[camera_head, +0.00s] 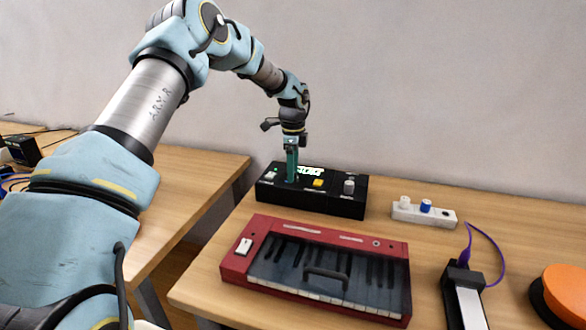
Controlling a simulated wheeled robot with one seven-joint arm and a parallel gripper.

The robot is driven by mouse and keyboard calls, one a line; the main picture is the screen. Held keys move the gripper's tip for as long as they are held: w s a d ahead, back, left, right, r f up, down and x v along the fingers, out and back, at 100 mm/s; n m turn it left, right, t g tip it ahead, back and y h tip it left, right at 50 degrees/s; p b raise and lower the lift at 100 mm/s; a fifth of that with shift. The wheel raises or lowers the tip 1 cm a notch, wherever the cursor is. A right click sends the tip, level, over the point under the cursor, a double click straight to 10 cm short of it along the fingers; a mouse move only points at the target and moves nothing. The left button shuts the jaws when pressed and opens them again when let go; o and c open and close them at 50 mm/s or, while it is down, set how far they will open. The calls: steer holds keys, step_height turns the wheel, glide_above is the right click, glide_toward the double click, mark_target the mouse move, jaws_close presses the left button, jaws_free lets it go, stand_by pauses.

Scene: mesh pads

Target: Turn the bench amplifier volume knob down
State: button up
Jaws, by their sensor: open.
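A black box (312,207) stands at the back of the right table, with white lettering, a yellow button (318,183) and a grey knob (349,187) at its right on top. A small white unit (418,214) to its right carries a white knob (405,202) and a blue knob (426,205). No readable label shows which is the bench amplifier. My gripper (291,178) points down over the left part of the black box, left of the yellow button. It is open; its fingers look narrow from here, and whether they touch the box or surround a control cannot be told.
A red keyboard unit (262,231) with a handle lies in front of the black box. A black device (462,276) with a purple cable (491,249) and an orange disc (566,290) are at right. A gap separates the left table (208,170).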

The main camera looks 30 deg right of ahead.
steer(key=shift+f, duration=0.4)
steer(key=shift+c, duration=0.2)
jaws_close()
